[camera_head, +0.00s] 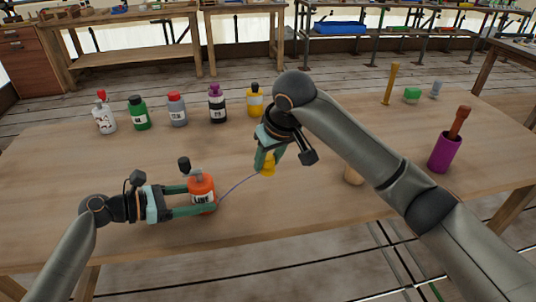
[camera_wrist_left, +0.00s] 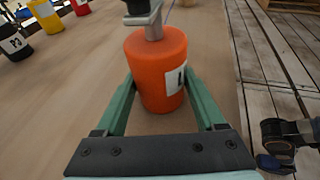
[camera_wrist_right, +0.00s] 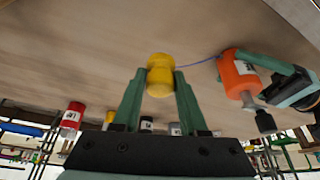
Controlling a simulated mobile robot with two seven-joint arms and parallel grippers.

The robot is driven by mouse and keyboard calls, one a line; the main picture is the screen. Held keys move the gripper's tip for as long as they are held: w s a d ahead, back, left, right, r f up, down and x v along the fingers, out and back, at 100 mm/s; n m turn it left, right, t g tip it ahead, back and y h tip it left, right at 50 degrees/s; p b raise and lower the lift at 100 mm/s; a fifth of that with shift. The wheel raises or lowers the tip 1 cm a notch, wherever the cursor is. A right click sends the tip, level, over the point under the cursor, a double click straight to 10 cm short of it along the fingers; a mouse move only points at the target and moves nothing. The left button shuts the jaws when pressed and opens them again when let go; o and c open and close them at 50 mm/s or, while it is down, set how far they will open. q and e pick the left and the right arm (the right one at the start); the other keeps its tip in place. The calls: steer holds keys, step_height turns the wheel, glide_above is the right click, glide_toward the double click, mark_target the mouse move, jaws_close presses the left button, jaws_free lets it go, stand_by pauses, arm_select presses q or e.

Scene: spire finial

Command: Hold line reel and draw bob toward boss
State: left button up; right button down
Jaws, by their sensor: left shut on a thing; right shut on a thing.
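The orange line reel (camera_head: 202,188) with a label and a grey crank with a black knob stands on the table at the left front. My left gripper (camera_head: 203,199) is shut around it; the reel also shows between the fingers in the left wrist view (camera_wrist_left: 158,75). The yellow bob (camera_head: 267,167) is in my right gripper (camera_head: 268,160), right of the reel. In the right wrist view the bob (camera_wrist_right: 160,75) sits between the fingertips. A thin blue line (camera_head: 238,186) runs from reel to bob. A pale wooden piece (camera_head: 353,176), possibly the boss, is partly hidden behind my right arm.
Several labelled bottles, such as the green one (camera_head: 138,113) and the yellow one (camera_head: 255,101), stand in a row behind. A purple cup (camera_head: 444,153) with a brown handle stands at the right. A green block (camera_head: 412,95) lies further back. The table between reel and bottles is clear.

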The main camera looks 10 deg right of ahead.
steer(key=shift+f, duration=3.5)
steer(key=shift+d, duration=0.1)
steer(key=shift+w+d, duration=0.15)
steer(key=shift+d, duration=3.15)
steer(key=shift+w+d, duration=0.15)
steer(key=shift+d, duration=3.15)
steer(key=shift+a, duration=0.2)
steer(key=shift+a+f, duration=0.2)
steer(key=shift+a, duration=0.25)
steer(key=shift+f, duration=0.35)
